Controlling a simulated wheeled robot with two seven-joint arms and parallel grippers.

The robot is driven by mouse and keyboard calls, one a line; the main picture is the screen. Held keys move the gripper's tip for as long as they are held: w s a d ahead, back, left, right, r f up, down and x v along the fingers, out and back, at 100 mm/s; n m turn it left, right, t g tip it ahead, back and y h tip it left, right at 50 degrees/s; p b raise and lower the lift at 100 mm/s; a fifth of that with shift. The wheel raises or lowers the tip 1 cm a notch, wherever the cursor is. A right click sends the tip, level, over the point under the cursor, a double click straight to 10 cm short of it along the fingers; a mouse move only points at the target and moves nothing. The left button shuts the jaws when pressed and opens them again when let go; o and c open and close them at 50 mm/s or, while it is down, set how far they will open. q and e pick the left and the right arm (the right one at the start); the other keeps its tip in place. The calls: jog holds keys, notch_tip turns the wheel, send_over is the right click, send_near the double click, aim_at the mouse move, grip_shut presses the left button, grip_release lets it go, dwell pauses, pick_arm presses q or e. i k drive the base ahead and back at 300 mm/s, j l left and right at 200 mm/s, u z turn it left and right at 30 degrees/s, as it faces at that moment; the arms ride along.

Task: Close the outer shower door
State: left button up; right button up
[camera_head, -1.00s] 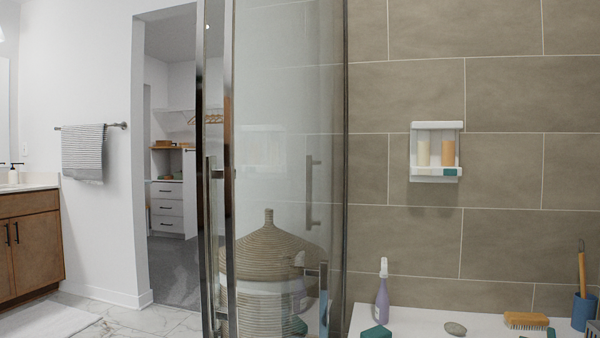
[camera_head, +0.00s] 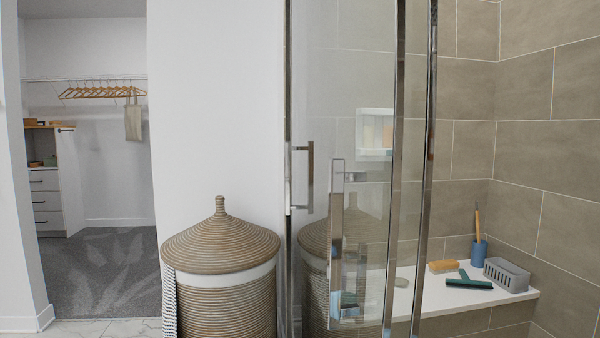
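The shower door's clear glass (camera_head: 345,70) stands in the middle of the head view, with chrome upright frames (camera_head: 398,150) at its right side. Glass panels overlap here, and I cannot tell for sure which is the outer one. A short chrome bar handle (camera_head: 309,178) is at the left edge of the glass. A larger flat chrome handle (camera_head: 336,240) stands lower and nearer the middle. Right of the frames, the shower inside shows with no glass visible in front. Neither of my grippers is in view.
A lidded woven basket (camera_head: 220,285) stands left of the glass, close to it. A doorway to a closet opens at far left.

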aim_at(306, 321)
jog(key=j+z, duration=0.15)
jog(key=z, duration=0.25)
jog(key=j+z, duration=0.2)
jog(key=z, duration=0.2)
jog(key=j+z, duration=0.7)
jog(key=k+j+z, duration=0.15)
jog(key=j+z, duration=0.2)
jog(key=k+j, duration=0.1)
jog(key=j, duration=0.25)
jog(key=k+j+z, duration=0.1)
jog(key=j, duration=0.25)
jog(key=k+j, duration=0.2)
jog(key=i+l, duration=0.1)
jog(key=l, duration=0.2)
jog(key=i+l, duration=0.1)
jog(key=l, duration=0.15)
